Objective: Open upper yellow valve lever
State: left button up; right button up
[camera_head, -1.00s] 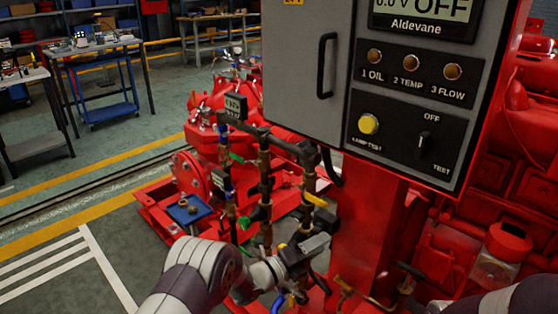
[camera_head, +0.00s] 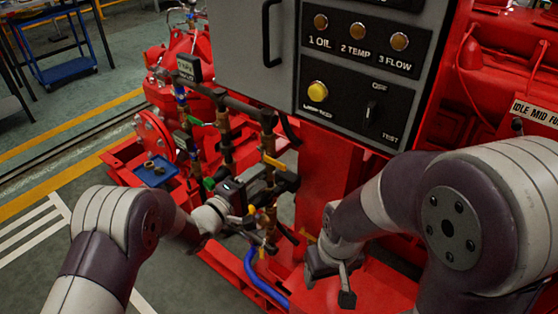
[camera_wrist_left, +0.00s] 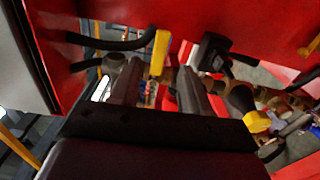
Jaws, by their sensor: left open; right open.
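The upper yellow valve lever (camera_head: 273,161) sits on the right-hand vertical pipe below the control cabinet. In the left wrist view the yellow lever (camera_wrist_left: 160,52) shows just beyond and between the fingertips. My left gripper (camera_head: 284,180) is open, just below the lever in the head view, and its fingers also show in the wrist view (camera_wrist_left: 157,78). Whether it touches the lever or pipe I cannot tell. Another yellow handle (camera_wrist_left: 257,122) is lower on the pipework. My right gripper (camera_head: 328,281) is open and empty at the lower middle, right of the pipes.
The grey control cabinet (camera_head: 350,75) overhangs the pipework, on a red post. Green-handled valves (camera_head: 208,183) stand on neighbouring pipes at the left. A blue hose (camera_head: 262,279) runs low below the valves. A small blue tray (camera_head: 157,172) with parts is at the left.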

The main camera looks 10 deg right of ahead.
aim_at(276, 164)
pick_arm(q)
jog(key=b+x, duration=0.1)
jog(key=x, duration=0.8)
jog(key=shift+w+d, duration=0.2)
jog(key=shift+d, duration=0.05)
jog(key=shift+c, duration=0.3)
grip_shut()
